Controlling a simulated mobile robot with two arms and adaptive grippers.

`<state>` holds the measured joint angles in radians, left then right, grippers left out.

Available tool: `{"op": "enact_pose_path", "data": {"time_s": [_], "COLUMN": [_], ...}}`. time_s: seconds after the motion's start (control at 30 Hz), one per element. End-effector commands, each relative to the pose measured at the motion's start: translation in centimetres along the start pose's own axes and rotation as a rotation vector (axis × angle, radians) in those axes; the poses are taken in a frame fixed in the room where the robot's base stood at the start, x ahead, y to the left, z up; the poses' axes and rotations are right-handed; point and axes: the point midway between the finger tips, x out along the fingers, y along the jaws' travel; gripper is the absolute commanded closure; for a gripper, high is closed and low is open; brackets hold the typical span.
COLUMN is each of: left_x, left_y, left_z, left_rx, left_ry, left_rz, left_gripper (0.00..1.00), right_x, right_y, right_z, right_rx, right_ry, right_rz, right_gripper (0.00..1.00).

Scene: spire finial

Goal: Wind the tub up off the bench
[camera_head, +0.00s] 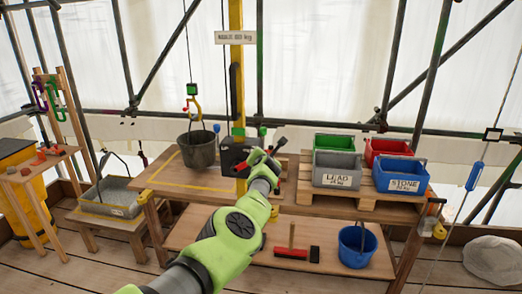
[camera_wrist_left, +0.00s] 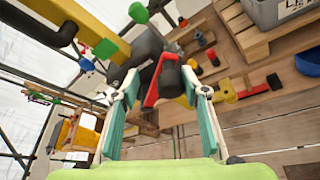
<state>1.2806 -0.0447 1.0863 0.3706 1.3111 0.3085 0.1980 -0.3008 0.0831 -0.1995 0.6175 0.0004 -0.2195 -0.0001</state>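The dark grey tub (camera_head: 198,150) stands upright on the wooden bench (camera_head: 166,176), inside a yellow outline. A yellow hook (camera_head: 192,97) hangs on a line right above it, at the tub's bail; I cannot tell if they are engaged. A dark winch (camera_head: 236,152) sits to the tub's right at the yellow post. Its red crank arm (camera_wrist_left: 153,82) and black grip (camera_wrist_left: 170,78) show in the left wrist view. My left gripper (camera_head: 268,160) is at the crank; in the wrist view (camera_wrist_left: 163,90) its teal fingers are apart, with the grip between and beyond them. My right gripper is not visible.
Grey, green, red and blue crates (camera_head: 400,176) stand on a pallet at the right. A blue bucket (camera_head: 357,244) and red brush (camera_head: 291,252) are on the lower shelf. A grey tray (camera_head: 110,197) sits on a low stand at left. Scaffold poles surround the deck.

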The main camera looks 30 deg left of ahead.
Motion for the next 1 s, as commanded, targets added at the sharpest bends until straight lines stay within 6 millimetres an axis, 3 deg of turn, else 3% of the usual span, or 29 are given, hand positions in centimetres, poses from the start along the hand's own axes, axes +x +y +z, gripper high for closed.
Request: {"op": "enact_pose_path", "data": {"time_s": [0.6,1.0], "left_x": [-2.6,-3.0], "left_y": [5.2,5.8], "left_z": [6.6,7.4], "left_rx": [-0.003,0.0], "left_ry": [-0.002,0.0], "left_rz": [0.004,0.002], "left_gripper": [0.6,0.6], "right_x": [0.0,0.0], "right_y": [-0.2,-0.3], "right_z": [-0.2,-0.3], "right_rx": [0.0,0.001], "right_ry": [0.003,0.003], "right_rz": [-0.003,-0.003], "right_gripper": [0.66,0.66]}}
